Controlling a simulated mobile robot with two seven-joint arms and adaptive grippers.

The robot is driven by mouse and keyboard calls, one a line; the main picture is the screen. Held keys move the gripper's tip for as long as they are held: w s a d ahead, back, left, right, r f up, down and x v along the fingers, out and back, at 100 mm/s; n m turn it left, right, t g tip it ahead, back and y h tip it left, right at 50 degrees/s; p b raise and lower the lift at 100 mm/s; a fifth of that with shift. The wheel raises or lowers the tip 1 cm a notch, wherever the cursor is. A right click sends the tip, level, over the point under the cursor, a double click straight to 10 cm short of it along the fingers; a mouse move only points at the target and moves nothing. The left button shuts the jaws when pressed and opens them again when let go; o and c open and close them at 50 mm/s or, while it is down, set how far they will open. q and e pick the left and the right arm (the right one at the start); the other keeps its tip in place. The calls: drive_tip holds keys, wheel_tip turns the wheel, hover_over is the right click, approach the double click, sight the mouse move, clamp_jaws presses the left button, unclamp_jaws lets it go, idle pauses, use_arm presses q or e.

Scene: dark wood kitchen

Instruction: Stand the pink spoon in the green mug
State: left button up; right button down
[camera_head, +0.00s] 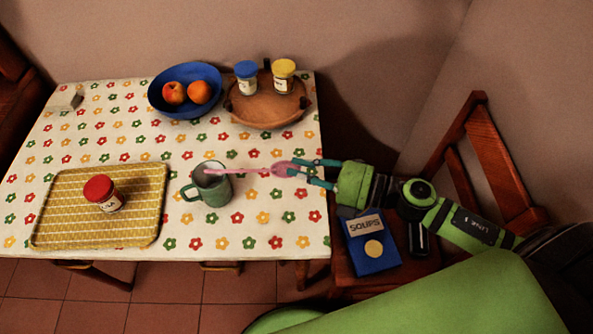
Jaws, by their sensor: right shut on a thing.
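The green mug (207,188) stands upright on the flower-patterned tablecloth, its handle toward the left. The pink spoon (243,171) is held lying roughly level. My right gripper (290,168) is shut on the spoon at its wider pink end, to the right of the mug. The spoon's thin end reaches left over the mug's opening; I cannot tell whether it is inside the rim or above it. My left gripper is not in view.
A yellow tray (60,215) with a red-lidded jar (103,192) is at left. A blue bowl (185,107) of fruit and a brown wooden tray (262,112) with two jars are behind. A blue soups book (371,252) lies on the wooden chair (481,170) at right.

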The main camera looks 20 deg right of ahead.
drive_tip(key=shift+w+f+b, duration=0.1)
drive_tip(key=shift+w+f, duration=0.5)
drive_tip(key=shift+f, duration=0.45)
drive_tip(key=shift+w+f+b, duration=0.1)
drive_tip(key=shift+w+f, duration=0.55)
drive_tip(key=shift+f, duration=0.45)
drive_tip(key=shift+w+f+b, duration=0.1)
drive_tip(key=shift+w+f, duration=0.5)
drive_tip(key=shift+f, duration=0.45)
drive_tip(key=c, duration=1.2)
unclamp_jaws()
drive_tip(key=shift+d, duration=0.1)
drive_tip(key=b+v, duration=0.2)
drive_tip(key=v, duration=1)
